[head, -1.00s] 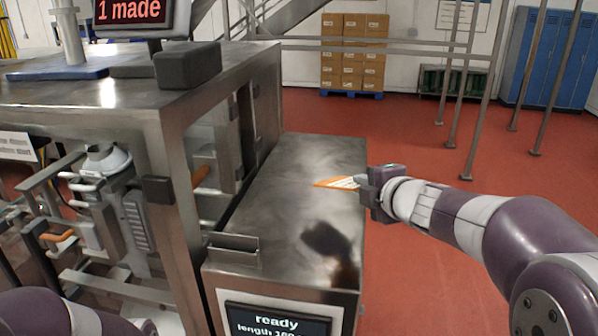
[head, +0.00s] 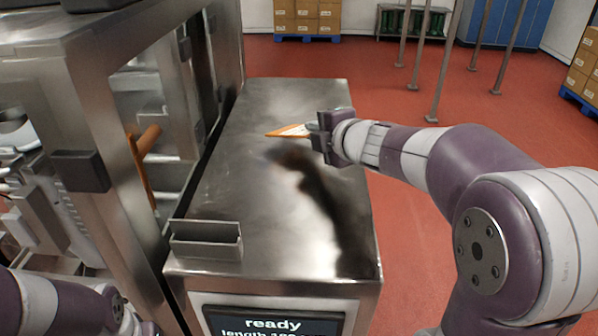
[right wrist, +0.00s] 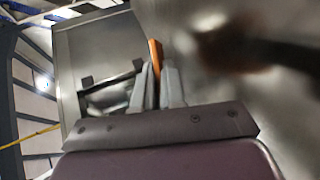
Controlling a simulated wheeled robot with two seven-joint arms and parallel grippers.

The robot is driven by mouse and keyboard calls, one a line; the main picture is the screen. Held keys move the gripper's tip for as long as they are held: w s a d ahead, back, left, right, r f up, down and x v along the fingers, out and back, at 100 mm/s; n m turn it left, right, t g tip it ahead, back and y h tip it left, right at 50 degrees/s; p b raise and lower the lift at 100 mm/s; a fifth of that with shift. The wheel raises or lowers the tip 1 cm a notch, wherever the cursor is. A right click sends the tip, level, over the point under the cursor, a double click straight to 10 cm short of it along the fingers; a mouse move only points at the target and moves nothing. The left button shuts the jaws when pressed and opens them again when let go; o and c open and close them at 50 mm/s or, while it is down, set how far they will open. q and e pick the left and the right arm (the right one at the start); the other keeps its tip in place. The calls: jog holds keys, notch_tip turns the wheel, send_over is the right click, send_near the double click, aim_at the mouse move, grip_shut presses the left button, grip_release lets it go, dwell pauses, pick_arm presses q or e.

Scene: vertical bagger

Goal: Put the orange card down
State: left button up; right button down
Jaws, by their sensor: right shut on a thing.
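The orange card (head: 287,131), with a white printed area, is in my right gripper (head: 312,131) over the steel cabinet top (head: 225,180). The gripper is shut on the card's right end, and the card sticks out to the left. In the right wrist view the card (right wrist: 154,55) shows edge-on as an orange strip between the two fingertips (right wrist: 158,78). The gap between card and steel surface is hard to judge. My left arm shows at the lower left, but I see no left gripper fingers.
A small open metal holder (head: 206,240) stands at the cabinet's front left edge, above a screen (head: 270,324) reading "ready". The bagger frame (head: 110,120) with an orange handle (head: 148,140) rises on the left. The middle of the cabinet top is clear.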

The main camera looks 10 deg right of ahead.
jog(key=shift+s+f+b, duration=0.25)
jog(key=shift+f+b, duration=0.1)
jog(key=shift+f, duration=0.25)
jog(key=shift+s+f+b, duration=0.25)
jog(key=shift+f+b, duration=0.1)
jog(key=shift+f, duration=0.25)
jog(key=shift+w+d+f, duration=0.1)
jog(key=shift+w, duration=0.25)
jog(key=c, duration=1.4)
grip_release()
pick_arm(q)
jog(key=shift+s+f, duration=0.25)
jog(key=shift+f, duration=1)
pick_arm(e)
jog(key=shift+s, duration=0.15)
jog(key=shift+s+r, duration=0.25)
jog(key=p+v, duration=0.3)
jog(key=v, duration=0.3)
jog(key=shift+s+d+r, duration=0.1)
jog(key=shift+s+r, duration=0.15)
jog(key=shift+s, duration=0.1)
jog(key=shift+s+p, duration=0.3)
jog(key=shift+p, duration=0.05)
pick_arm(q)
notch_tip(320, 180, up, 3)
jog(key=shift+r, duration=0.2)
pick_arm(e)
jog(key=shift+f, duration=0.1)
